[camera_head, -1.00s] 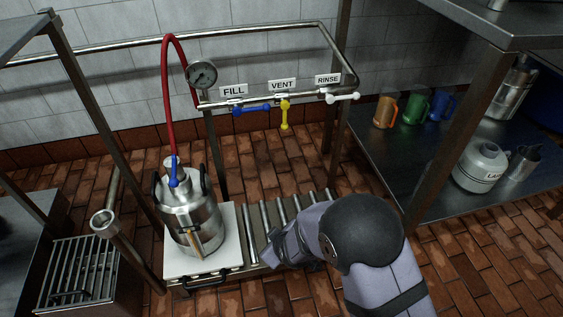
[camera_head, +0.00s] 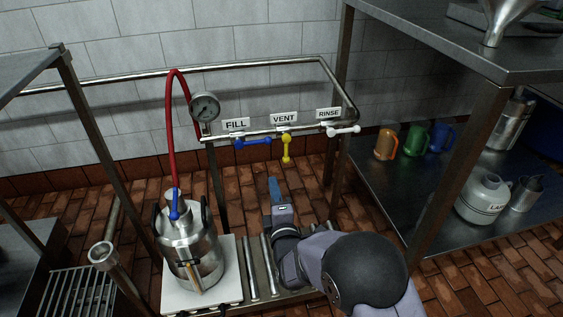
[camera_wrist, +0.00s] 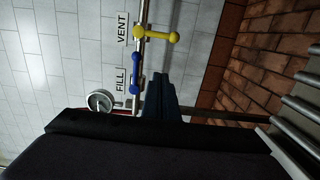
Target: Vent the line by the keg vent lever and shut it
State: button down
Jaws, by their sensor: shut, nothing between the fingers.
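The yellow lever (camera_head: 286,148) under the VENT sign (camera_head: 284,118) hangs straight down from the wall pipe. In the wrist view the yellow lever (camera_wrist: 160,36) sticks out sideways from the pipe, in a turned picture. My gripper (camera_head: 274,187) is shut and empty, with its blue fingers pointing toward the wall, below the yellow lever and apart from it. Its fingers also show in the wrist view (camera_wrist: 158,92). The steel keg (camera_head: 188,250) stands upright on a white plate (camera_head: 222,288), with a blue fitting (camera_head: 175,208) and a red hose (camera_head: 171,130) on top.
The blue FILL lever (camera_head: 252,142) lies along the pipe left of the yellow one. The white RINSE lever (camera_head: 344,130) lies sideways at its right. A pressure gauge (camera_head: 205,108) sits by the hose. Posts and a shelf with mugs (camera_head: 386,142) stand at the right.

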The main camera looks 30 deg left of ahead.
aim_at(284, 161)
jog(key=w+a+b, duration=0.4)
jog(key=w+b, duration=0.1)
jog(key=w, duration=0.5)
jog(key=shift+w, duration=0.25)
jog(key=shift+w+d+f+n, duration=0.15)
jog(key=shift+w+n, duration=0.1)
jog(key=shift+n, duration=0.35)
dwell(0.4)
jog(key=w+d+r+n+p, duration=0.4)
jog(key=w+d+n+p, duration=0.1)
jog(key=n, duration=0.3)
jog(key=shift+y, duration=0.3)
dwell(0.8)
jog(key=shift+w+d+r, duration=0.15)
dwell(0.5)
